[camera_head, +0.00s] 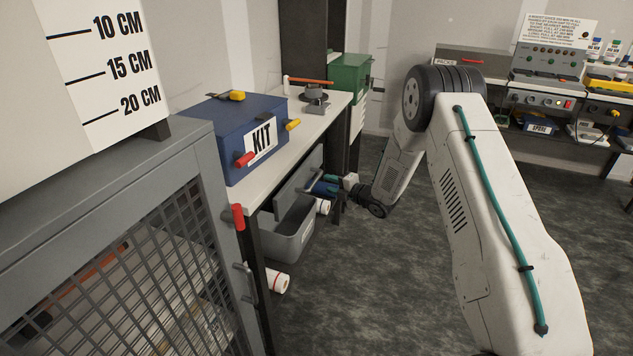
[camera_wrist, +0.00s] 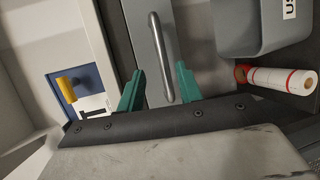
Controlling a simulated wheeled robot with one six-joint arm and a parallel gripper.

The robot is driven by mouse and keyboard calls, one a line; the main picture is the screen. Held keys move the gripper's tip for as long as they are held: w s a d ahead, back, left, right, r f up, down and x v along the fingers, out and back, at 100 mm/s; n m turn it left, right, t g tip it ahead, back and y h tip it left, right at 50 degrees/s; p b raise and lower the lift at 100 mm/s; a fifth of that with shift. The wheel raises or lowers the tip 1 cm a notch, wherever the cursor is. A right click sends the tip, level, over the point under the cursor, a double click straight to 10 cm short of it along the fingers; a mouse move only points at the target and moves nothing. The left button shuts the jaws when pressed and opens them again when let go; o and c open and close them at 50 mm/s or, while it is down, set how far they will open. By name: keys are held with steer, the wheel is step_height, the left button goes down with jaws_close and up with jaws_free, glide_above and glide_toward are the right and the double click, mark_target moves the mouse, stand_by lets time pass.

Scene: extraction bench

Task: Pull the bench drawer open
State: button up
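The bench drawer (camera_head: 297,181) has a grey front under the pale bench top. In the wrist view its grey front (camera_wrist: 133,40) fills the upper middle. A silver bar handle (camera_wrist: 160,45) stands out from it. My gripper (camera_wrist: 160,68) has its two green fingers apart, one on each side of the handle's lower part. I see no finger touching the handle. In the head view my gripper (camera_head: 325,184) is close in front of the drawer front, and the handle there is hard to make out. The drawer looks shut.
A grey bin (camera_head: 290,243) hangs below the drawer, with white rolls (camera_head: 277,281) beside it. A blue KIT box (camera_head: 235,135) stands on the bench top (camera_head: 308,128). A mesh-door cabinet (camera_head: 150,270) is at the near left. The floor (camera_head: 390,280) to the right is clear.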

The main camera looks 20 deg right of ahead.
mark_target(316, 179)
steer(key=x, duration=0.7)
steer(key=shift+w+a+f, duration=0.2)
steer(key=shift+a+f, duration=0.05)
steer(key=shift+a, duration=0.15)
jaws_close()
